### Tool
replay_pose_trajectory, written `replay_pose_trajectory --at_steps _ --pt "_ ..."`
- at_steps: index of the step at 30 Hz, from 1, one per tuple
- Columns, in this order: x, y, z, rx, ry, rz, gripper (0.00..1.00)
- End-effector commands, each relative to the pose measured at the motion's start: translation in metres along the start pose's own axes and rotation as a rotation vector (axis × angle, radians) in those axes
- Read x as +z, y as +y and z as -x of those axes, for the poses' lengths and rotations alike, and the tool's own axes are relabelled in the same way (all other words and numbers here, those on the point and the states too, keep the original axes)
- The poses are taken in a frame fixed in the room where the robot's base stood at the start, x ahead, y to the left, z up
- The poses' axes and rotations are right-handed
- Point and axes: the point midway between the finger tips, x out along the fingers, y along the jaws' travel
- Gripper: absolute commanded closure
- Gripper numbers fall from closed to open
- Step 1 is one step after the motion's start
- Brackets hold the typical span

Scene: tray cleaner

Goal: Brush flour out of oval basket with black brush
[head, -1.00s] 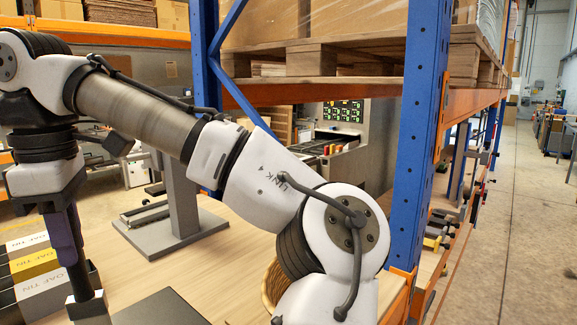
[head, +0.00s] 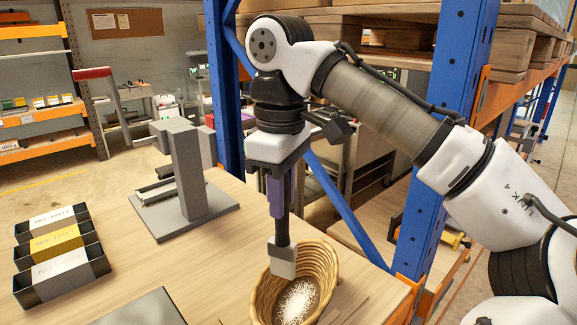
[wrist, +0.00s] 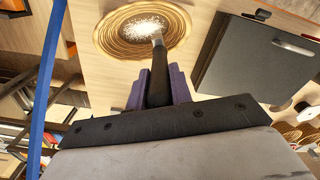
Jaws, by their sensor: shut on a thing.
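The oval wicker basket (head: 321,262) stands on the wooden table at the lower middle of the head view. White flour (head: 297,300) lies on its bottom. My gripper (head: 280,207) points down and its purple fingers are shut on the black brush (head: 283,232). The brush hangs upright, and its pale head (head: 283,261) is at the basket's far-left rim; I cannot tell whether it touches. In the wrist view the basket (wrist: 104,38) and flour (wrist: 140,26) lie beyond the brush handle (wrist: 160,80), whose tip overlaps the basket's edge.
Three dark bins (head: 60,245) with labelled fronts stand at the left of the table. A grey stand (head: 184,170) is behind them. A dark flat-topped thing (head: 140,308) is at the front edge. A blue rack post (head: 432,150) rises right of the basket.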

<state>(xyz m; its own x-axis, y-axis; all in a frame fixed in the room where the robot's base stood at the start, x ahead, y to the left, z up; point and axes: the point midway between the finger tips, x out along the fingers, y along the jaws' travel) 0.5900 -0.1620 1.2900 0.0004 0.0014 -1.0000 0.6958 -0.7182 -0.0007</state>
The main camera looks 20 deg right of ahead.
Motion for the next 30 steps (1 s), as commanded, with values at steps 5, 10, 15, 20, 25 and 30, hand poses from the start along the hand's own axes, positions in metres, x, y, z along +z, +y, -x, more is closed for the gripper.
replay_pose_trajectory --at_steps 5,10,15,20,25,30 --pt "0.009 0.002 -0.005 0.000 0.001 -0.034 1.00" --pt "0.008 0.002 -0.020 -0.001 0.002 -0.030 1.00" --pt "0.008 0.002 -0.040 0.001 0.002 -0.032 1.00" --pt "0.008 0.002 -0.053 0.002 0.001 -0.032 1.00" --pt "0.008 0.002 -0.067 0.002 0.002 -0.031 1.00" --pt "0.008 0.002 -0.083 0.002 0.002 -0.031 1.00"
